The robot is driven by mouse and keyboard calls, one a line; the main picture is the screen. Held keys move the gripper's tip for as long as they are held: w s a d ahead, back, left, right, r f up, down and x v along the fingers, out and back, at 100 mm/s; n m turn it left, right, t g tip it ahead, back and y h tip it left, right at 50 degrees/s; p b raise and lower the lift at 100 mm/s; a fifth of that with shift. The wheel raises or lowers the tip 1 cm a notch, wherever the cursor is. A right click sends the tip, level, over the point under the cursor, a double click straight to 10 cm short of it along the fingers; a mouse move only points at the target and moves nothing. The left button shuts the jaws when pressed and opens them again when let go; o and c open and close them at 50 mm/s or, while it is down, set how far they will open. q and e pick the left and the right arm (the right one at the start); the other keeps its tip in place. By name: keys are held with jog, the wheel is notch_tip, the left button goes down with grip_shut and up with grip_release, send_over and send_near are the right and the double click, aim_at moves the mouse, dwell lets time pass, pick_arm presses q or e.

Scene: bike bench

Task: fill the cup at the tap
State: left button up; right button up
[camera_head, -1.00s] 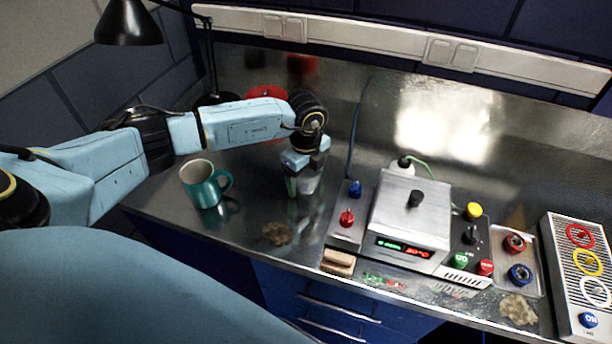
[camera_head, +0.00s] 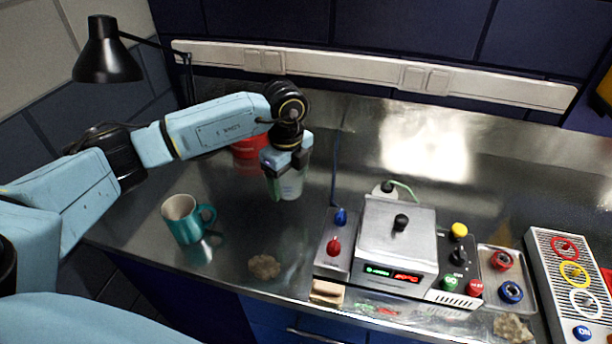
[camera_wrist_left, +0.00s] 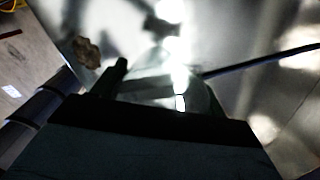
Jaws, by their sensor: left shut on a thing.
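My left gripper (camera_head: 286,168) is shut on a clear, pale greenish cup (camera_head: 290,185). It holds the cup upright, apparently just above the metal bench. In the left wrist view the see-through cup (camera_wrist_left: 165,88) shows dimly between the fingers; I cannot tell what is in it. A teal mug (camera_head: 186,222) stands on the bench at left, apart from the gripper. I see no tap spout; a small panel with a blue knob (camera_head: 340,216) and a red knob (camera_head: 333,246) stands right of the gripper. My right gripper is not in view.
A metal-lidded device (camera_head: 397,240) with displays and buttons stands right of the panel. A red object (camera_head: 249,147) is behind my arm. A brown lump (camera_head: 264,267) and a wooden block (camera_head: 327,292) lie near the front edge. A black lamp (camera_head: 108,55) is at back left.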

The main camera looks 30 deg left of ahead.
aim_at(299, 182)
pick_arm(q)
jog(key=shift+r, duration=0.55)
jog(key=m, duration=0.3)
jog(key=d+m+b, duration=0.1)
jog(key=m, duration=0.2)
jog(key=shift+s+d, duration=0.1)
jog(key=shift+s, duration=0.1)
jog(key=m, duration=0.4)
jog(key=d+m, duration=0.1)
jog(key=m, duration=0.1)
jog(key=shift+s+d+b, duration=0.1)
jog(key=shift+s+b, duration=0.15)
jog(key=shift+b, duration=0.05)
jog(key=m, duration=0.4)
jog(key=shift+s+d, duration=0.15)
jog(key=shift+d, duration=0.25)
jog(key=s+d+m+b, duration=0.2)
jog(key=m, duration=1.6)
jog(key=s+d+m+b, duration=0.2)
jog(key=d+m, duration=0.1)
jog(key=m, duration=1.4)
jog(key=shift+d+f+m+b, duration=0.3)
jog(key=shift+f+m+b, duration=0.05)
jog(key=shift+m, duration=0.05)
